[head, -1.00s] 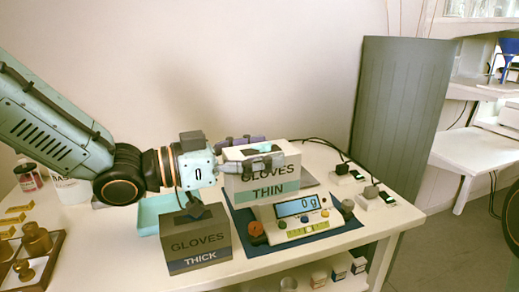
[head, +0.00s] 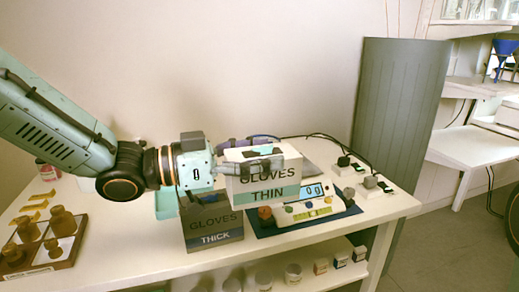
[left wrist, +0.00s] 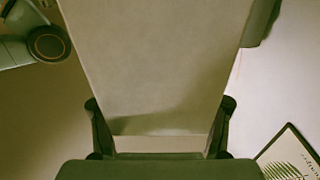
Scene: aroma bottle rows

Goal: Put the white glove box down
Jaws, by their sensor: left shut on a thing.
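The white glove box (head: 264,184), marked GLOVES THIN with a green band, is held in my left gripper (head: 258,155). The fingers lie along its upper part. It hangs in front of the scale (head: 316,197) and hides its left part; I cannot tell whether its underside touches anything. In the left wrist view the box (left wrist: 155,60) fills the middle as a pale face between the fingers (left wrist: 160,118). My right gripper is not in view.
A grey box marked GLOVES THICK (head: 213,226) stands just left of the held box. A teal tray (head: 167,206) is behind it. A tray of brown bottles (head: 68,252) is at the left. Cabled devices (head: 349,167) stand right; the table's front edge is close.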

